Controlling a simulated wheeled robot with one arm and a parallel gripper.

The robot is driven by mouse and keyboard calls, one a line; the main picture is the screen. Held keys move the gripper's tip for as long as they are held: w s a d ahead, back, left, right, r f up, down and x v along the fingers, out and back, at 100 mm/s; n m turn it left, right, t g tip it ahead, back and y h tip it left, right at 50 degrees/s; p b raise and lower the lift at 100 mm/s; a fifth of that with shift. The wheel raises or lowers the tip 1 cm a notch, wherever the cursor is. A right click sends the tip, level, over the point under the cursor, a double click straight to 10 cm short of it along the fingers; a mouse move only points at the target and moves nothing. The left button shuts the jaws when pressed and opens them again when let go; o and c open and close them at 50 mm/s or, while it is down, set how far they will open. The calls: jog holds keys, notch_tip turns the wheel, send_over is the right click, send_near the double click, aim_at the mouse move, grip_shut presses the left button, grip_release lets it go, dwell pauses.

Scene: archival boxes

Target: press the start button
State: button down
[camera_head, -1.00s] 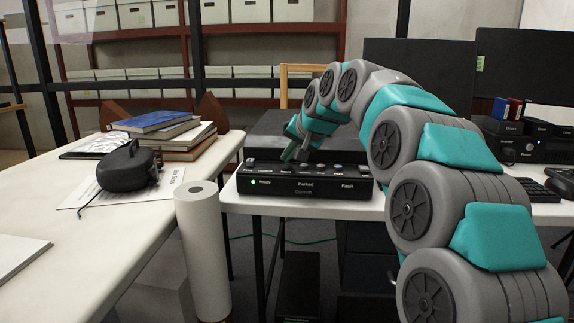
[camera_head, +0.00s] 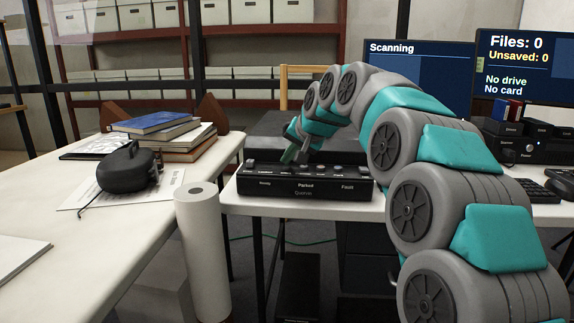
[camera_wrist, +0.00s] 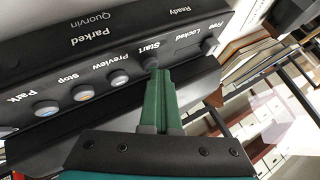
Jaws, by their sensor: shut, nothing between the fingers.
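The black control panel (camera_head: 304,186) sits on the white table in the head view, marked Ready, Parked and Fault. The wrist view shows its row of buttons, labelled Park, Stop, Preview and Start. The start button (camera_wrist: 150,63) is at the tips of my gripper (camera_wrist: 157,72), which is shut with nothing held. The fingertips appear to touch or nearly touch the button and partly cover it. In the head view my gripper (camera_head: 290,155) points down over the panel's top. The left monitor (camera_head: 420,70) reads Scanning.
The right monitor (camera_head: 525,65) reads Files: 0, Unsaved: 0, No drive, No card. A white paper roll (camera_head: 203,255) stands before the gap between tables. Stacked books (camera_head: 165,135) and a dark round device (camera_head: 125,170) lie on the left table.

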aim_at(289, 171)
jog(key=shift+r+p, duration=0.35)
jog(key=shift+r, duration=0.35)
jog(key=shift+r, duration=0.15)
notch_tip(289, 171, up, 5)
jog(key=p, duration=0.3)
jog(key=shift+s, duration=0.1)
dwell(0.4)
jog(key=s+d+f+g+h, duration=0.1)
jog(key=s+d+f+g, duration=0.2)
jog(key=s, duration=1.4)
jog(key=s+d+f+n+g+h, duration=0.1)
jog(key=s+d+f+g+h, duration=0.1)
jog(key=s+d+f, duration=0.8)
jog(key=s+d+f+n+g+h, duration=0.1)
jog(key=s+d+f+g, duration=0.3)
jog(key=s+f, duration=1.1)
jog(key=s+d+h, duration=0.1)
jog(key=s+d, duration=0.2)
jog(key=s, duration=0.5)
jog(key=shift+s+f, duration=0.25)
jog(key=shift+s, duration=0.05)
